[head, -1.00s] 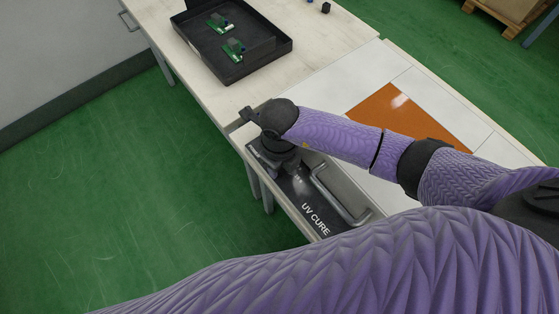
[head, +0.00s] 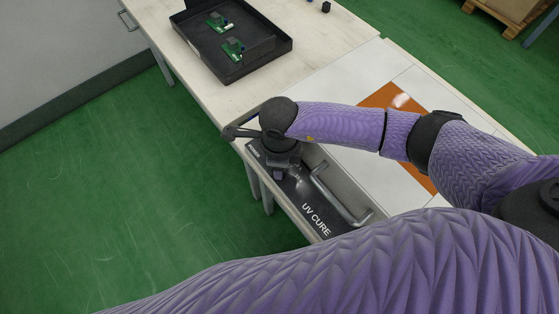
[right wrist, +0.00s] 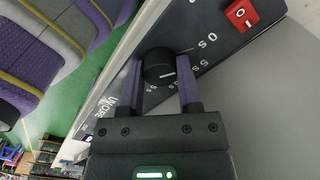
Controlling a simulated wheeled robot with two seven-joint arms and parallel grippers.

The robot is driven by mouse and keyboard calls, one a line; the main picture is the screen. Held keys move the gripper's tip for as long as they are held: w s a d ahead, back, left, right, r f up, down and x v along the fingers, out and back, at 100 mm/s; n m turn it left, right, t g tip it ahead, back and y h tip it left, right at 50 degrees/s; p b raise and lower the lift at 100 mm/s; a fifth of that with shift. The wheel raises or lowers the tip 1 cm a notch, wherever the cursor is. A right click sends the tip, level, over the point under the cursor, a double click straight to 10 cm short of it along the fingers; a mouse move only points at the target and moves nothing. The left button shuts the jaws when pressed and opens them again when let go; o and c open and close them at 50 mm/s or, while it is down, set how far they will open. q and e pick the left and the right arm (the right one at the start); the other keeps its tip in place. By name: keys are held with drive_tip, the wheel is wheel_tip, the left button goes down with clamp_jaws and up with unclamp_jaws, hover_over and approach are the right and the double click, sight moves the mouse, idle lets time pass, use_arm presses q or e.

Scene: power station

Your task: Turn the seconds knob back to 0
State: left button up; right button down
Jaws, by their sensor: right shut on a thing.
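The UV CURE box (head: 318,207) has a dark front panel and a metal handle, and sits at the table's near edge in the head view. My right gripper (head: 279,175) points down at the panel's far end. In the right wrist view, its two purple fingers (right wrist: 161,80) are shut on a round black knob (right wrist: 158,62), one on each side. The knob's white pointer line shows on its face, towards the right. White scale digits (right wrist: 206,40) surround the knob, partly covered by the right finger. In the head view the knob is hidden. My left gripper is not in view.
A red rocker switch (right wrist: 241,14) is on the same panel, beyond the scale. A black tray (head: 285,47) with two green boards (head: 233,47) stands further back on the table (head: 335,48). An orange panel (head: 385,96) lies beyond my forearm.

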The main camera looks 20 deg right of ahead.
idle(0.4)
drive_tip(key=shift+c, duration=1.4)
unclamp_jaws()
wheel_tip(320, 180, up, 9)
drive_tip(key=p, duration=0.3)
drive_tip(key=shift+r, duration=0.5)
